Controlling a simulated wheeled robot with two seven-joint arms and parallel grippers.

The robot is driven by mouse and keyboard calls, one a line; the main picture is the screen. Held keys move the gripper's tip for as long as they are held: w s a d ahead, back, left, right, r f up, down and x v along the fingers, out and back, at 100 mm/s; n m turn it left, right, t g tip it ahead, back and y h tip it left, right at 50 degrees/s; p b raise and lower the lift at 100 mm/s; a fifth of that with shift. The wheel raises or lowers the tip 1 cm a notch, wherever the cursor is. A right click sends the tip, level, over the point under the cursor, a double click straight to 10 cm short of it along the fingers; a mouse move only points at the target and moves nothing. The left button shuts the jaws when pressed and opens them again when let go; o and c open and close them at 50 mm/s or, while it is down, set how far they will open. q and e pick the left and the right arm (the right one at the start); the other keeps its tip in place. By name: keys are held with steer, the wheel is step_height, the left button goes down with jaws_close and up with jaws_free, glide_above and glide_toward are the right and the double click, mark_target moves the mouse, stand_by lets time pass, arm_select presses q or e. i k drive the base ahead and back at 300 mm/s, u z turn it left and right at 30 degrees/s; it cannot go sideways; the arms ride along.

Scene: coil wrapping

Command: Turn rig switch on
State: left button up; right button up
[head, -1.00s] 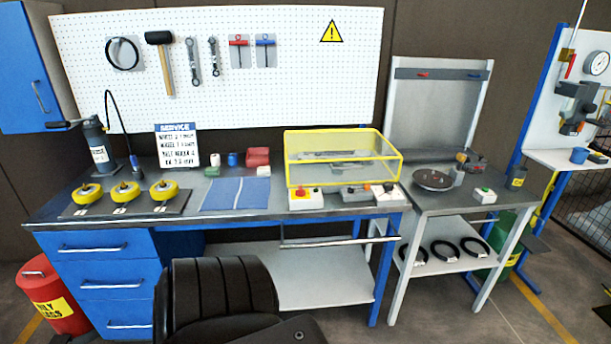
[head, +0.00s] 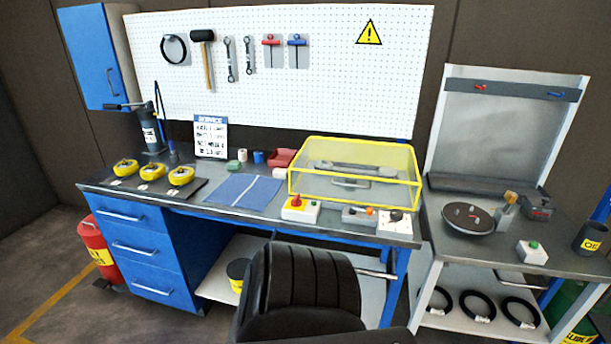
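A white switch box with a red knob on a yellow plate (head: 299,209) stands at the front of the blue bench, before the yellow-framed clear guard (head: 355,174). A white box with a green button (head: 532,252) sits on the right-hand table. No label shows which one is the rig switch, and knob positions are too small to read. Neither of my grippers is in view.
A black chair (head: 305,290) stands close before the blue bench. Yellow tape reels (head: 152,172) sit on a dark mat at left. A round turntable (head: 468,218) is on the right table (head: 500,260), with several black coils (head: 478,306) on the shelf below.

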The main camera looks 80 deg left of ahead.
mark_target(296, 201)
steer(key=u, duration=0.5)
steer(key=i, duration=0.85)
steer(key=u, duration=1.4)
steer(key=i, duration=0.45)
steer(key=u, duration=0.4)
